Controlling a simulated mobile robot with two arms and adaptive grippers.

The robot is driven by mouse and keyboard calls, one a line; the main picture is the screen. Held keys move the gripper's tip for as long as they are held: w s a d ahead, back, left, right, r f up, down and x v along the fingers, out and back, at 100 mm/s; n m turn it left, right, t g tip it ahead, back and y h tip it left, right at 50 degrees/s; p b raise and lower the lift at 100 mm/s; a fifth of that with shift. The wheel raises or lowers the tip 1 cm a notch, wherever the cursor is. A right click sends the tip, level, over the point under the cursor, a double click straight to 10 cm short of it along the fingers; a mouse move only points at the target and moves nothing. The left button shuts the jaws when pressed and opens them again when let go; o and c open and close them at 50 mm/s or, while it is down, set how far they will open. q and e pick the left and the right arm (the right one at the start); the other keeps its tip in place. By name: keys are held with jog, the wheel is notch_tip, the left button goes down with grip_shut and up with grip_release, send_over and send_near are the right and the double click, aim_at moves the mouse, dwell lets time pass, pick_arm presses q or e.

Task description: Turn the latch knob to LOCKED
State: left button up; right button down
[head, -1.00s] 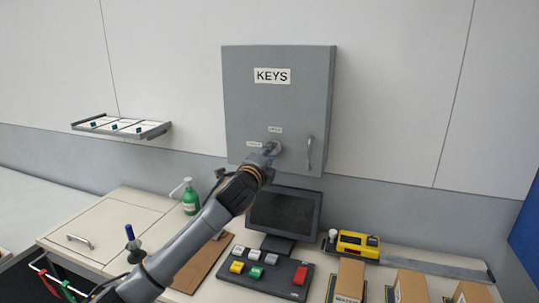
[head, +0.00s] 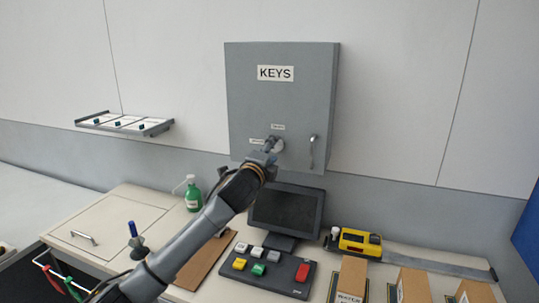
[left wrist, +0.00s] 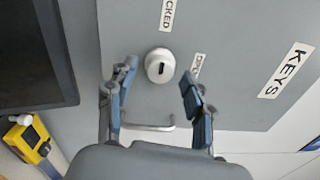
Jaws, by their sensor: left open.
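The latch knob (head: 278,146) is a round, pale metal knob on the grey key cabinet (head: 245,100). In the left wrist view the knob (left wrist: 160,62) shows a short dark mark on its face. A LOCKED label (left wrist: 167,15) and an OPEN label (left wrist: 196,66) sit on two sides of it; in the head view they are left of it and above it. My left gripper (head: 269,148) is at the knob. In the left wrist view its open fingers (left wrist: 158,72) stand either side of the knob, with gaps. My right gripper is out of view.
A bar handle (head: 313,150) sits right of the knob. Below are a monitor (head: 285,212), a button panel (head: 268,268), a green bottle (head: 193,196) and a yellow device (head: 357,241). A wall tray (head: 124,122) hangs at left.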

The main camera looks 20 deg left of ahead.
pick_arm(q)
jog(key=s, duration=1.2)
jog(key=shift+a+f, duration=0.2)
jog(key=shift+a, duration=0.05)
jog(key=shift+w, duration=0.1)
